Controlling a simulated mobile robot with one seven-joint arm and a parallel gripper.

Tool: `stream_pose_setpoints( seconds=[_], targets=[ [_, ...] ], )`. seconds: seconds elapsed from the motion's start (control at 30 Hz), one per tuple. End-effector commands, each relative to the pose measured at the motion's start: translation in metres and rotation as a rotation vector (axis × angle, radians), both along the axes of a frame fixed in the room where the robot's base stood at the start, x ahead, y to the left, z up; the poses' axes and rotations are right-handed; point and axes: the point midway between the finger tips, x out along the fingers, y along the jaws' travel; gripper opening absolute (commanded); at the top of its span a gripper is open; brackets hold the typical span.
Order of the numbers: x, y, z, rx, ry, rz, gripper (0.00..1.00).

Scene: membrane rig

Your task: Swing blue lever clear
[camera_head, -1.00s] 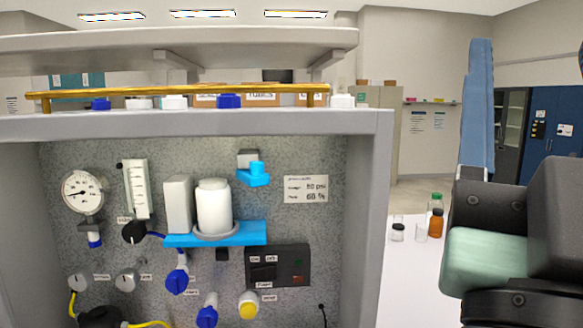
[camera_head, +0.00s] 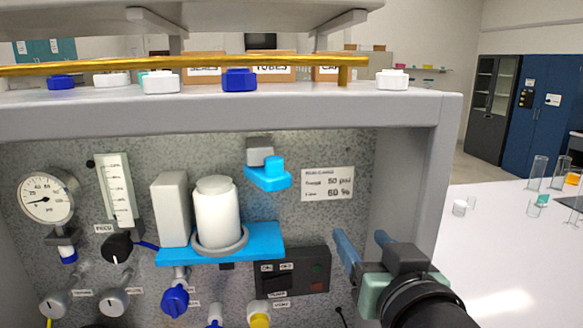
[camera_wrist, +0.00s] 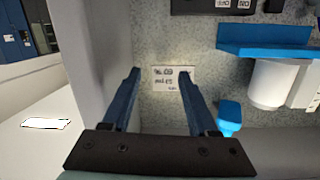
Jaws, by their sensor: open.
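The light-blue lever (camera_head: 268,176) sits on a grey mount (camera_head: 260,151) on the speckled back panel, above and right of the white canister (camera_head: 216,212). In the wrist view, which looks upside down, the lever (camera_wrist: 229,117) lies just right of the right finger, outside the jaws. My gripper (camera_head: 361,238) is open and empty at the rig's right side, lower than the lever and to its right. Its two blue fingers also show in the wrist view (camera_wrist: 159,76), with the white readout label behind the gap between them. The gripper does not touch the lever.
A light-blue shelf (camera_head: 262,240) holds the canister and a grey block. The right side wall (camera_head: 408,190) stands close to my gripper. A thick top beam (camera_head: 220,112) and a gold rail (camera_head: 120,69) run above. A white table (camera_head: 500,235) with glassware lies right.

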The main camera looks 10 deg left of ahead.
Motion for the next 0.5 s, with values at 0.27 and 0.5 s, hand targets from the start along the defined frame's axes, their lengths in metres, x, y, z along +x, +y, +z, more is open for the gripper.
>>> stream_pose_setpoints(
  seconds=[0.27, 0.5],
  targets=[
    [-0.030, -0.004, 0.046, 0.028, -0.053, 0.332, 0.60],
    [-0.073, -0.010, 0.082, 0.011, -0.143, 0.573, 0.60]
  ],
)
